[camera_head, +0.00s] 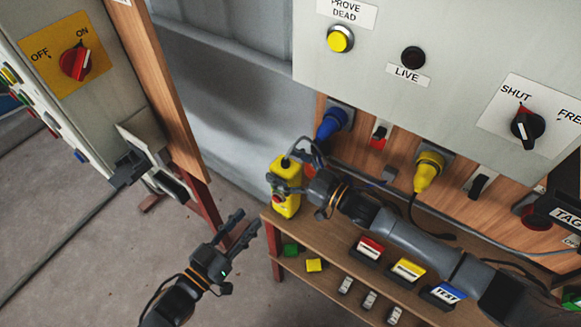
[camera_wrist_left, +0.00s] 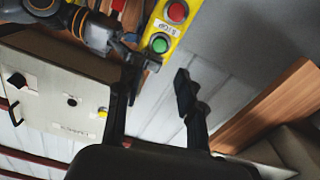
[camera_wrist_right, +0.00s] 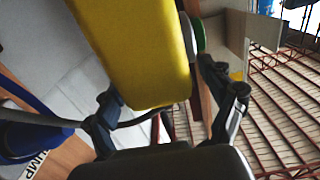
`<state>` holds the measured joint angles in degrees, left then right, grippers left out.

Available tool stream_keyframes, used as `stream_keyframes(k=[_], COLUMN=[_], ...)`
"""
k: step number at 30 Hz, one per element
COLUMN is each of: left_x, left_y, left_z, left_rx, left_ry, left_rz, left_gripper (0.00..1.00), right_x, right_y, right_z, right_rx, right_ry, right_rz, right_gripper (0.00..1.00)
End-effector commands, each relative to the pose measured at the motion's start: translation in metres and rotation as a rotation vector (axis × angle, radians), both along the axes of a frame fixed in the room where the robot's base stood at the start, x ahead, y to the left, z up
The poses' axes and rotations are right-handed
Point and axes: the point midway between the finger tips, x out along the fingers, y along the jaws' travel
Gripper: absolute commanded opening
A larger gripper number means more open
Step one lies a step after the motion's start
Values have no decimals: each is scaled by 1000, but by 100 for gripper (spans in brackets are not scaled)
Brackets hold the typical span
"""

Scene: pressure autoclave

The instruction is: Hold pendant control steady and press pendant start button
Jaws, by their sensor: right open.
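The yellow pendant control (camera_head: 287,172) hangs upright near the left end of the wooden bench. In the left wrist view the pendant (camera_wrist_left: 153,57) shows a red button (camera_wrist_left: 177,12) and a green button (camera_wrist_left: 159,45) with a label beside it. My right gripper (camera_head: 288,178) is open at the pendant. In the right wrist view the pendant's yellow body (camera_wrist_right: 140,55) lies between and beyond its spread fingers; I cannot tell whether they touch it. My left gripper (camera_head: 245,220) is open and empty, lower left of the pendant and apart from it.
The wooden bench (camera_head: 270,218) carries red, yellow and blue labelled blocks, with small items on its lower shelf. The floor left of the bench is clear.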

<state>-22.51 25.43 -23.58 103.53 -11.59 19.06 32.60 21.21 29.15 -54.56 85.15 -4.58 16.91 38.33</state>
Motion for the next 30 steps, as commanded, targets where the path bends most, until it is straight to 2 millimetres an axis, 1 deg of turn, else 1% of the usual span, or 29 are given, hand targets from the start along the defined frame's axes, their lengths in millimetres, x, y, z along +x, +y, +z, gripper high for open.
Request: stream_keyframes(k=[3,4,5,6,8,9,11,12,15,17,18,21,30], left_x=[0,0,0,0,0,0,0,0,0,0,0,0,0], left_y=[0,0,0,0,0,0,0,0,0,0,0,0,0], left_z=[0,0,0,0,0,0,0,0,0,0,0,0,0], left_rx=[0,0,0,0,0,0,0,0,0,0,0,0,0], left_ry=[0,0,0,0,0,0,0,0,0,0,0,0,0], left_rz=[0,0,0,0,0,0,0,0,0,0,0,0,0], left_gripper=[38,38,38,38,38,38,38,38,38,26,17,0,0], right_x=[0,0,0,0,0,0,0,0,0,0,0,0,0], right_y=[0,0,0,0,0,0,0,0,0,0,0,0,0], right_z=[0,0,0,0,0,0,0,0,0,0,0,0,0], right_rx=[0,0,0,0,0,0,0,0,0,0,0,0,1], right_ry=[0,0,0,0,0,0,0,0,0,0,0,0,1], right_rz=[0,0,0,0,0,0,0,0,0,0,0,0,0], right_gripper=[83,81,75,67,55,46,34,26,7,7,7,7,7])
